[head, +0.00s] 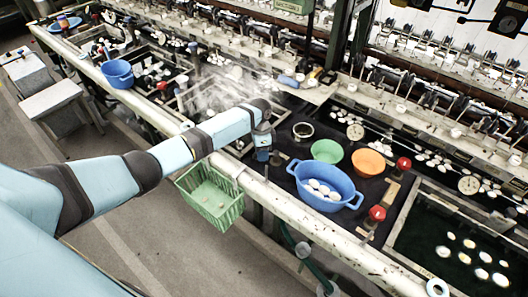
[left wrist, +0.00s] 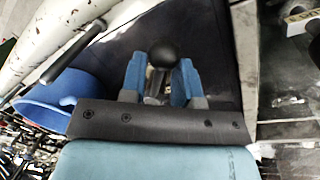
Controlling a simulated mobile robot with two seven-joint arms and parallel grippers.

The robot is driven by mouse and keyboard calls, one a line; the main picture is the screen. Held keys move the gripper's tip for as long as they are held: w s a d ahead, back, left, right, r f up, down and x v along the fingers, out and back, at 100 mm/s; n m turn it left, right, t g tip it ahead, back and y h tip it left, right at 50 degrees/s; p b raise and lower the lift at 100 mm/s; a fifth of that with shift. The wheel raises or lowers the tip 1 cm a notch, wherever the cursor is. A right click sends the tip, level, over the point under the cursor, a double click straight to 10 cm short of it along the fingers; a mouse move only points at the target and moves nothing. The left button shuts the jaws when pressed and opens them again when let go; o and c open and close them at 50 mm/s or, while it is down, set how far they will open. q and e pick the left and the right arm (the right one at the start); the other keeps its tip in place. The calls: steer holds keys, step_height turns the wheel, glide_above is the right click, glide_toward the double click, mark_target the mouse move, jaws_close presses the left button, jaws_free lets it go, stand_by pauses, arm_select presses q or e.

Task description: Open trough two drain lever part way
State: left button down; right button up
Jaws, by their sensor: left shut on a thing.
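My left gripper (head: 262,153) is at the bench edge in the head view, left of a blue two-handled basin (head: 326,190). In the left wrist view its two blue fingers (left wrist: 160,82) are shut on a lever with a round black knob (left wrist: 163,54). The knob sticks out past the fingertips. In the head view the gripper hides this lever, so its angle cannot be told. A steaming trough (head: 215,92) lies behind my arm, and a dark trough (head: 455,240) with pale cocoons is at the right. My right gripper is in neither view.
A green basket (head: 209,196) hangs on the white front rail (head: 290,210). Green (head: 327,151) and orange (head: 368,162) bowls stand behind the blue basin. Red-knobbed levers (head: 377,213) (head: 403,163) stand right of it. The floor in front is clear.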

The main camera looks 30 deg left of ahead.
arm_select(q)
steer(key=shift+w+r, duration=0.1)
steer(key=c, duration=0.9)
jaws_free()
steer(key=shift+o, duration=0.2)
step_height(320, 180, up, 14)
steer(key=w+a+b, duration=0.1)
steer(key=w, duration=0.1)
steer(key=shift+a+f, duration=0.2)
steer(key=shift+a, duration=0.15)
